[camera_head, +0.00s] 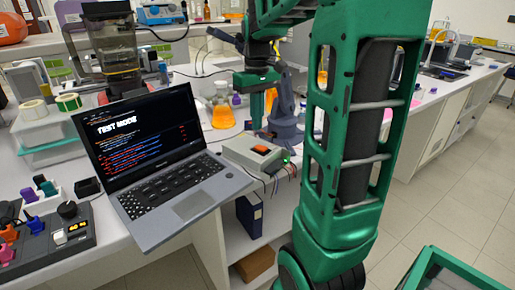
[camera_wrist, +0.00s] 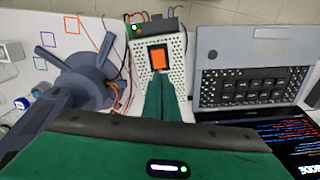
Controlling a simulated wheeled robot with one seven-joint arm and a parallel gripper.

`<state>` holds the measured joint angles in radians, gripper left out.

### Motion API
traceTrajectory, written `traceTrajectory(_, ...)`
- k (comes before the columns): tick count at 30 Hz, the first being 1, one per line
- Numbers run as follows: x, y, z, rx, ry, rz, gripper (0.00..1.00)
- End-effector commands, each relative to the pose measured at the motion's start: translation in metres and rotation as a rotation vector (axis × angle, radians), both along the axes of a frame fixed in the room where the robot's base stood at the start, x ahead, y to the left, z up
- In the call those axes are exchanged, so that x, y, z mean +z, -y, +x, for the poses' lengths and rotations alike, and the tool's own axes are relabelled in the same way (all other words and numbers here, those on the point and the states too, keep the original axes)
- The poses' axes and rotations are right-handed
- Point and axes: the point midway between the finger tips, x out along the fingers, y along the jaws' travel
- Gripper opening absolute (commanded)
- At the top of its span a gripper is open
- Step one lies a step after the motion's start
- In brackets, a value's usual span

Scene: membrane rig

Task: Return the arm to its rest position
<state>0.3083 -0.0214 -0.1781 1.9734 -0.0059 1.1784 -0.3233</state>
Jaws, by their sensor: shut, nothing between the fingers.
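My green arm (camera_head: 345,150) rises on the right of the head view and bends over the bench. The same box (camera_head: 256,154) stands at the bench edge in the head view.
An open laptop (camera_head: 160,165) showing "TEST MODE" sits left of the box, overhanging the bench edge. A blue-grey device (camera_head: 285,112) and orange-filled flasks (camera_head: 222,112) stand close to my gripper. A control panel (camera_head: 45,240) is at front left. Open floor (camera_head: 440,210) lies to the right.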

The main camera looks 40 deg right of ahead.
Motion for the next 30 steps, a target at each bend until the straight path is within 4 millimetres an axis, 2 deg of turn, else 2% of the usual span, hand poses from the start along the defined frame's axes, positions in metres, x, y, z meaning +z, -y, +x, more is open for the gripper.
traceTrajectory(7,0.011,0.0,0.0,0.0,0.0,0.0,0.0)
traceTrajectory(24,0.012,0.0,-0.002,-0.003,0.0,0.0,0.0)
traceTrajectory(28,0.008,-0.008,-0.019,-0.036,0.002,0.002,0.0)
traceTrajectory(30,0.003,-0.016,-0.039,-0.072,0.003,0.002,0.0)
